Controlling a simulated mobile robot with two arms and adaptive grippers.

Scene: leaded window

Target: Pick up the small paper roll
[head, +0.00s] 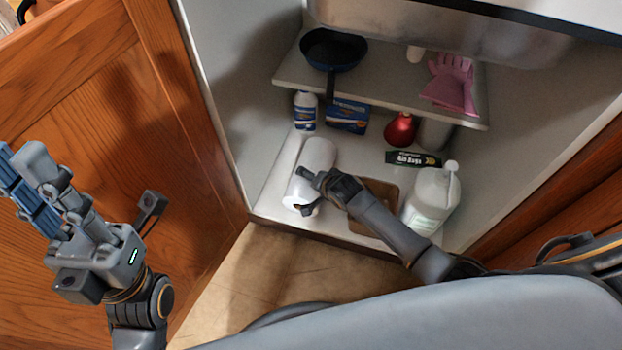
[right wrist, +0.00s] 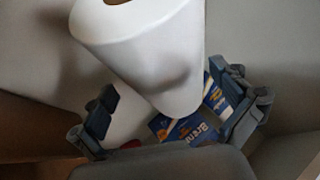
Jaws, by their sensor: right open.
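The paper roll (head: 318,158) is a white cylinder on the cabinet floor, near the front left. In the right wrist view the roll (right wrist: 150,50) shows large, with the brown core hole at its upper end. My right gripper (head: 306,190) is at the near part of the roll and partly hides it. In the right wrist view the right gripper (right wrist: 172,115) is open, with one finger on each side of the roll and a visible gap on both sides. My left gripper (head: 32,185) is raised before the wooden door, away from the roll; its finger opening is unclear.
A white jug (head: 432,200) and a brown tray (head: 376,194) are right of the roll. Behind are a bottle (head: 305,110), a blue box (head: 346,117), a red object (head: 401,130) and a dark box (head: 412,159). A shelf (head: 390,84) above holds a pan (head: 333,50) and pink gloves (head: 453,82).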

